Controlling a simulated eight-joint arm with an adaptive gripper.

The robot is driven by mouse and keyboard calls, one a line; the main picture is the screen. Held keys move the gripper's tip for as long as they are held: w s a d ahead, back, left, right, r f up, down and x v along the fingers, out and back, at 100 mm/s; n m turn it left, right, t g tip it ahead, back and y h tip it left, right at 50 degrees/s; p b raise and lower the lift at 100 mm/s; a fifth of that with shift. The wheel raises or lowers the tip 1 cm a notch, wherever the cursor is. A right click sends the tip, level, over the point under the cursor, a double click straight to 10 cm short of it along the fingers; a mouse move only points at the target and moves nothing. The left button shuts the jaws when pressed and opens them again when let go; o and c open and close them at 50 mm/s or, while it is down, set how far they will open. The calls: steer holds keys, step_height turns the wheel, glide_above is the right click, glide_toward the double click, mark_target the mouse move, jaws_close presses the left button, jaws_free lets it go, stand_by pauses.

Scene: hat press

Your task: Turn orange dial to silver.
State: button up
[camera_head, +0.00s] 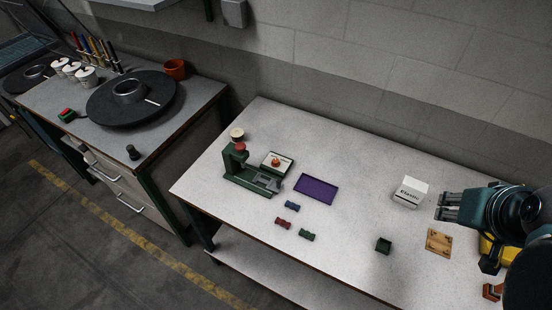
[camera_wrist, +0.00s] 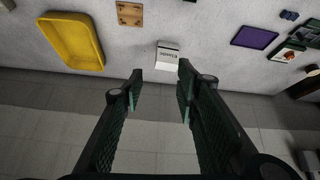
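The orange dial (camera_head: 276,161) sits on a pale panel (camera_head: 287,165) beside the green press (camera_head: 240,172) on the left part of the table. The panel markings, including any silver one, are too small to read. The dial also shows small at the right edge of the wrist view (camera_wrist: 289,55). My gripper (camera_head: 439,206) is far to the right of the dial, above the table near the white elastic box. In the wrist view my gripper (camera_wrist: 160,71) is open, with its two fingers apart and nothing between them.
A purple tray (camera_head: 316,189) lies right of the panel, with blue (camera_head: 292,206), red (camera_head: 283,222) and green (camera_head: 307,235) small pieces in front. The white elastic box (camera_head: 410,192), a wooden plate (camera_head: 438,242) and a yellow tray (camera_wrist: 72,42) are near my gripper. The table's middle is largely clear.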

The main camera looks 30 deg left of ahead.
steer(key=w+a+r+n+g+p, duration=0.15)
steer(key=w+a+n, duration=0.35)
steer(key=w+a, duration=0.6)
steer(key=n+g+p, duration=0.4)
steer(key=n+g, duration=0.1)
steer(key=n, duration=0.9)
glide_above(276, 161)
steer(key=shift+t, duration=0.25)
steer(key=f, duration=1.3)
steer(key=d+f, duration=0.1)
steer(key=f, duration=0.6)
steer(key=shift+f, duration=0.1)
steer(key=shift+s+a+f, duration=0.15)
steer(key=shift+a+f, duration=0.25)
steer(key=shift+a, duration=0.1)
steer(key=shift+f, duration=0.1)
steer(key=shift+f, duration=3.8)
